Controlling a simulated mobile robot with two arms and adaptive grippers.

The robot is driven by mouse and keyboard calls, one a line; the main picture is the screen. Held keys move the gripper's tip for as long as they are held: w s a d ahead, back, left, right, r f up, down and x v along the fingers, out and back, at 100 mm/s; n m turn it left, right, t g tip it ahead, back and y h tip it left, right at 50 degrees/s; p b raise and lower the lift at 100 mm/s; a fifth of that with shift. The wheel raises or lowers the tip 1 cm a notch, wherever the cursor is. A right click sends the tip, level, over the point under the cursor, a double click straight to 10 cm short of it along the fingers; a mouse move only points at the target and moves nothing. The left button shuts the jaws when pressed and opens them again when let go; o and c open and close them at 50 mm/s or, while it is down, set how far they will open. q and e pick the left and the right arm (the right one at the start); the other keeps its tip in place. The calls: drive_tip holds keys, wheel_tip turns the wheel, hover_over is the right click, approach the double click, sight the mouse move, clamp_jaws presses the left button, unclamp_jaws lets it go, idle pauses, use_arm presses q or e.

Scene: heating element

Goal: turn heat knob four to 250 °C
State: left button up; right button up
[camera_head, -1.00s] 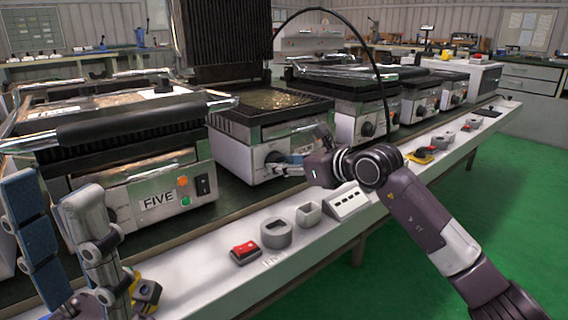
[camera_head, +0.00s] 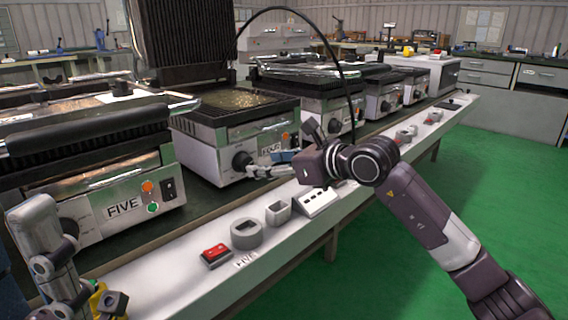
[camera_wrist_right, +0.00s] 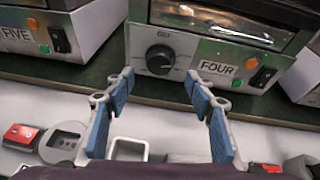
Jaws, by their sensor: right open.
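The grill labelled FOUR (camera_head: 203,150) stands in the middle of the head view with its lid up. Its black round heat knob (camera_head: 243,161) is on the front panel, left of the label; the knob also shows in the right wrist view (camera_wrist_right: 160,58). The knob's exact setting is too small to read. My right gripper (camera_wrist_right: 159,84) is open and empty, its fingertips spread just in front of and below the knob, apart from it in the wrist view. In the head view the right gripper (camera_head: 262,170) is beside the knob. My left gripper (camera_head: 50,250) is cut off at lower left.
Grill FIVE (camera_head: 110,180) stands at left, and more grills (camera_head: 385,95) extend to the right. The white ledge (camera_head: 180,275) carries a red switch (camera_head: 215,254), a round grey holder (camera_head: 246,234) and a square holder (camera_head: 278,212). Green floor is clear at right.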

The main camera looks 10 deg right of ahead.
drive_tip(key=v, duration=0.6)
drive_tip(key=shift+a+f, duration=0.1)
drive_tip(key=shift+a, duration=0.05)
